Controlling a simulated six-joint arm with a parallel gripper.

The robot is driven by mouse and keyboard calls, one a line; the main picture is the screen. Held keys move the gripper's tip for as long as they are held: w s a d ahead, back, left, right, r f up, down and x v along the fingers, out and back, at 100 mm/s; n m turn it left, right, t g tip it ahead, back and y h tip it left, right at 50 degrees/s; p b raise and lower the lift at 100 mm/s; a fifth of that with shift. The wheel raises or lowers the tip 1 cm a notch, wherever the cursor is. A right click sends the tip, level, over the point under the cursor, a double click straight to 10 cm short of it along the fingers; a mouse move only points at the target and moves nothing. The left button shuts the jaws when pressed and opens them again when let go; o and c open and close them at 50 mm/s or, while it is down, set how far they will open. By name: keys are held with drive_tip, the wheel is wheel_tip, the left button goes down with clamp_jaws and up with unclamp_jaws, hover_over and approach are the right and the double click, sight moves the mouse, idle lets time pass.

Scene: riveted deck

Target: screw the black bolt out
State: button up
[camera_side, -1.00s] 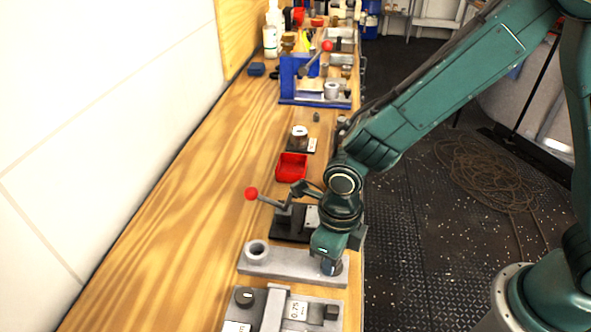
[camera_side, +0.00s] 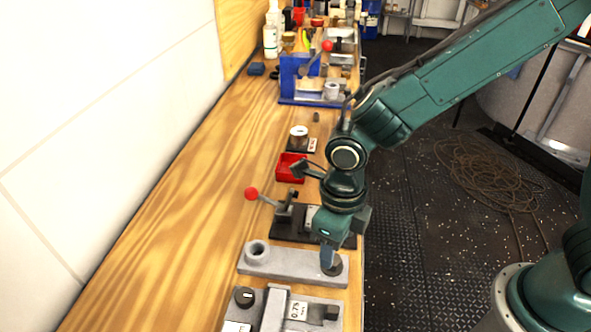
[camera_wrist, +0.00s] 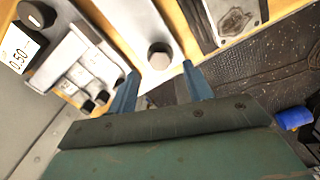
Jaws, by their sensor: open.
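A grey metal bar (camera_side: 290,262) lies across the wooden bench near the front, with a raised ring (camera_side: 257,249) at its left end. In the wrist view, a round bolt head (camera_wrist: 160,57) stands on the pale bar (camera_wrist: 140,25). The bolt head is just beyond the fingertips, roughly in line with the gap.
A grey fixture with a black knob (camera_side: 244,297) and a number label is in front of the bar. Behind it are a black clamp with a red-ball lever (camera_side: 252,194), a red tray (camera_side: 291,167) and a blue fixture (camera_side: 288,80). The bench's left side is clear.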

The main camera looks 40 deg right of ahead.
wheel_tip(320, 180, up, 9)
drive_tip(key=shift+r, duration=0.2)
idle(0.3)
idle(0.3)
drive_tip(key=n, duration=3)
drive_tip(key=shift+r, duration=0.25)
drive_tip(key=shift+f, duration=0.1)
